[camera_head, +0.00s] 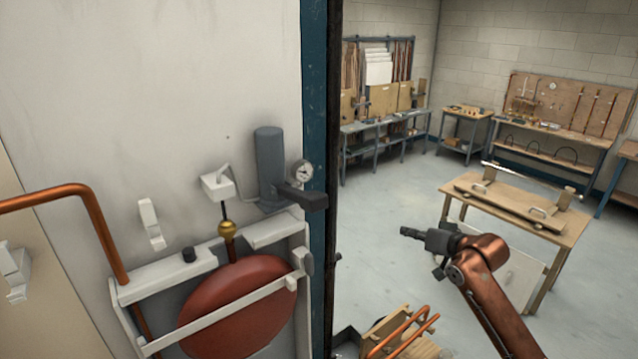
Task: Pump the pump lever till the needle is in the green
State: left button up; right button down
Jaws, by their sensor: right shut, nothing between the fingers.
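The pump is a dark grey upright cylinder (269,160) on the booth wall. A small round gauge (300,171) with a pale face sits at its right side. The gauge is too small here to tell where its needle points or where the green is. A dark block-ended bar, which looks like the pump lever (303,197), sticks out to the right below the gauge, about level. My right gripper (408,232) is shut and empty, to the right of the lever and apart from it, pointing left. My left gripper is not in view.
A red tank (240,305) in a pale frame stands below the pump, with a copper pipe (95,215) to its left. The booth wall's blue edge (317,100) is right by the lever. A wooden table (570,222) stands behind my right arm. Copper pipes on wood (402,332) lie low in front.

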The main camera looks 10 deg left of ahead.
aim_at(318, 198)
jog(key=s+a+r+n+p, duration=0.1)
jog(key=s+a+r, duration=0.2)
jog(key=r, duration=0.3)
jog(key=s+a+r+n+y, duration=0.1)
jog(key=s+a+r, duration=0.1)
jog(key=s+r, duration=0.35)
jog(key=s+a+r+n+p, duration=0.1)
jog(key=a+r, duration=0.2)
jog(key=r, duration=0.5)
jog(key=s+a+r+n+g+p, duration=0.1)
jog(key=s+a+r+n, duration=0.1)
jog(key=s+r, duration=0.4)
jog(key=s+a+r+n+g+p, duration=0.1)
jog(key=s+a+r, duration=0.3)
jog(key=s, duration=1)
notch_tip(318, 198, up, 3)
jog(key=shift+r+n, duration=0.2)
jog(key=shift+n, duration=0.2)
jog(key=shift+s+a, duration=0.1)
